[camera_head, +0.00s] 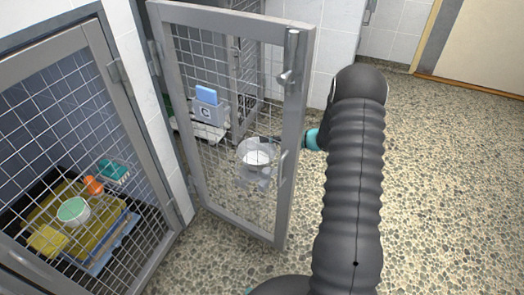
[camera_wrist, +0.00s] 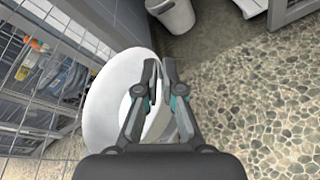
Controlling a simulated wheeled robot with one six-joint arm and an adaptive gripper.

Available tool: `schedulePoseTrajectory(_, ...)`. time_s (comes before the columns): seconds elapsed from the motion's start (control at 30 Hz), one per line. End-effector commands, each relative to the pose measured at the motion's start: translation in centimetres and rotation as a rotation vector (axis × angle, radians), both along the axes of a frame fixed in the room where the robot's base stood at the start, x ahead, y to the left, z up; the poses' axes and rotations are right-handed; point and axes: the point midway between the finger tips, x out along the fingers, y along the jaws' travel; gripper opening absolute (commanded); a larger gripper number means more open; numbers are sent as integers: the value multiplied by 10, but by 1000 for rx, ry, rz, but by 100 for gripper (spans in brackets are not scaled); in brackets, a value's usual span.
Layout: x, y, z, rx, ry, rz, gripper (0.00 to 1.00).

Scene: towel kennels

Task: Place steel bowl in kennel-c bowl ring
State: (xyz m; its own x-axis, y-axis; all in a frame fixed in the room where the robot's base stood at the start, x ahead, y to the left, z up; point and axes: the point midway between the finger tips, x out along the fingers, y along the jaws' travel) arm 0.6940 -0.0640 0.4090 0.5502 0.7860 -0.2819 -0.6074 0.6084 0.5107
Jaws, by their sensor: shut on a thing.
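The steel bowl (camera_head: 257,151) shows through the mesh of an open kennel door (camera_head: 297,130) in the head view, off the floor and roughly level. In the wrist view the bowl (camera_wrist: 108,100) is a large pale round shape left of and under the fingers. My gripper (camera_wrist: 159,68) is shut on its rim. In the head view my gripper is mostly hidden behind the door frame. Grey bracket-like parts (camera_head: 262,180) show just below the bowl; I cannot tell whether they are the bowl ring or whether the bowl touches them.
A closed mesh kennel (camera_head: 120,150) at left holds a yellow towel, a green-white bowl (camera_head: 73,210) and an orange item. A grey container with a blue item (camera_head: 206,96) stands behind the open door. A pale bin (camera_wrist: 173,14) shows in the wrist view. Pebbled floor (camera_head: 450,180) at right is clear.

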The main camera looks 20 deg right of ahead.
Motion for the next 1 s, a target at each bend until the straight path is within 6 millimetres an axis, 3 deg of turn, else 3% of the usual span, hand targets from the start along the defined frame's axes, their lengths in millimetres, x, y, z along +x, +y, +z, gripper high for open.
schedulePoseTrajectory(0.2, 3, 16, -10, 0, 0, -1, 0)
schedulePoseTrajectory(0.53, 3, 17, -46, 0, 2, 0, 0)
schedulePoseTrajectory(0.77, 3, 17, -50, -1, -1, 0, 0)
schedulePoseTrajectory(0.9, 3, 17, -50, 0, 0, 0, 32)
schedulePoseTrajectory(1.0, 3, 16, -50, 0, 0, 0, 32)
